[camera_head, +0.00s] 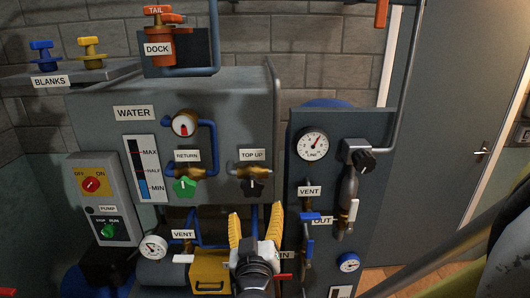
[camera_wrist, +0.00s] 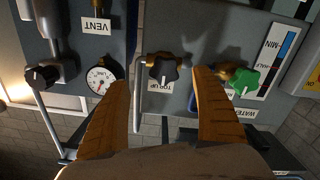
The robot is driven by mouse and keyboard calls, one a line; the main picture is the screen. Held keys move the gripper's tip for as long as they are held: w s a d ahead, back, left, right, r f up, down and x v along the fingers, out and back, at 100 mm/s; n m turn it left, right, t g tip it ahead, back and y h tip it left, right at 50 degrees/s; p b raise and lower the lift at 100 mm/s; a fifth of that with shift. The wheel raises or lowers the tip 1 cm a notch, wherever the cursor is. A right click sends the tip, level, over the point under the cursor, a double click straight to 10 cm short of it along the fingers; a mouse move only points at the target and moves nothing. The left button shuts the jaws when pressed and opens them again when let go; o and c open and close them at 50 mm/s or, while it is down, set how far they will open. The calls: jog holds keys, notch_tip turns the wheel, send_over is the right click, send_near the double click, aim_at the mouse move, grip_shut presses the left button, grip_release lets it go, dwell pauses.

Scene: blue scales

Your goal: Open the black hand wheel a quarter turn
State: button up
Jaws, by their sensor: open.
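The black hand wheel (camera_head: 254,188) sits on a brass valve under the TOP UP label on the grey water tank. It has a white mark on its face. In the wrist view, which is upside down, the black hand wheel (camera_wrist: 162,70) appears between my two fingers, beyond their tips. My gripper (camera_head: 255,222) has yellow fingers spread apart, with nothing between them, and is below the wheel in the head view. My gripper also fills the lower middle of the wrist view (camera_wrist: 161,82). I cannot tell the exact gap to the wheel.
A green wheel (camera_head: 185,187) under RETURN is left of the black one. A panel on the right carries a LINE gauge (camera_head: 312,145), another black knob (camera_head: 363,160) and blue-handled valves. A yellow box (camera_head: 210,270) and small gauge (camera_head: 152,249) are low left of my gripper.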

aim_at(253, 191)
jog(key=w, duration=1)
jog(key=shift+w+a+r+b, duration=0.15)
jog(key=shift+w+r+b, duration=0.05)
jog(key=shift+w+b, duration=0.1)
jog(key=c, duration=1.2)
